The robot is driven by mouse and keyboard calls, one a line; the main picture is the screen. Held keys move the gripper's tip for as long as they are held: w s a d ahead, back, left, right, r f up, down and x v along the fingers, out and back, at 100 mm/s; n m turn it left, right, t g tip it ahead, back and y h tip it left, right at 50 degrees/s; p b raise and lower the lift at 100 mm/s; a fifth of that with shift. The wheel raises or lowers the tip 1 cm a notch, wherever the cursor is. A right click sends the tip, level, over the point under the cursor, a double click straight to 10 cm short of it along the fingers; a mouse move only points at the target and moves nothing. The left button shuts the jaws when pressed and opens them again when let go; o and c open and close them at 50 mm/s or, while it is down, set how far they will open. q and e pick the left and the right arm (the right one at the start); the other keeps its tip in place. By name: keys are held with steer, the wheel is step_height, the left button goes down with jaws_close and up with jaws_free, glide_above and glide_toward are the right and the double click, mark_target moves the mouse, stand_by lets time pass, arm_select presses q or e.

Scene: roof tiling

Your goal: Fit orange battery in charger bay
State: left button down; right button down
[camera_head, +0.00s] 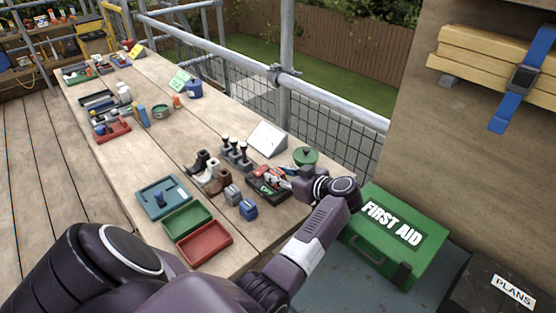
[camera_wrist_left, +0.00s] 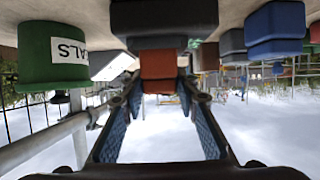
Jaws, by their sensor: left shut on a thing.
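The dark charger (camera_head: 268,191) with a small green display lies on the table towards its near right end. My left gripper (camera_head: 273,175) is at its right rear side. The gripper is shut on the orange battery (camera_wrist_left: 158,66), which sits between the fingertips in the left wrist view and looks orange-red. A dark block, apparently the charger (camera_wrist_left: 165,22), shows just beyond the battery in that view. I cannot tell how far the battery is inside a bay. My right gripper is not in view.
A green lidded pot (camera_head: 306,156) stands close behind my gripper. Blue (camera_head: 248,209) and grey (camera_head: 232,194) blocks stand left of the charger. Green (camera_head: 187,219) and red (camera_head: 204,243) trays lie nearer. A first aid box (camera_head: 392,240) is at right.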

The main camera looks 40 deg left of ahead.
arm_select(q)
steer(key=shift+p, duration=0.4)
steer(key=shift+f, duration=0.1)
stand_by(0.4)
steer(key=c, duration=1.4)
jaws_free()
step_height(320, 180, up, 7)
steer(key=p, duration=0.8)
